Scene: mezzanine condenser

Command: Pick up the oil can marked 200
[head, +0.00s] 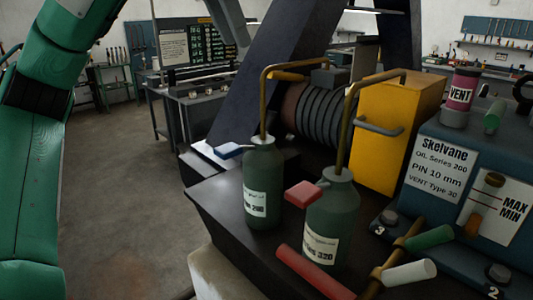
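The oil can marked 200 (263,180) is dark green, with a white label, a bent brass spout and a blue lever. It stands upright on a dark ledge (215,205). A similar can marked 320 (333,215), with a red lever, stands close at its right, nearer to me. My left arm (35,150) rises along the left edge, well apart from the cans. A grey piece at the top edge may be the end of my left gripper (228,20); its fingers cannot be made out. My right gripper is not in view. No gripper touches either can.
A blue machine (440,150) labelled Skelvane, Oil Series 200, stands at right, with a VENT canister (461,92) on top. A yellow box (390,125) and a dark slanted beam (275,65) stand behind the cans. Floor (130,190) is open at left.

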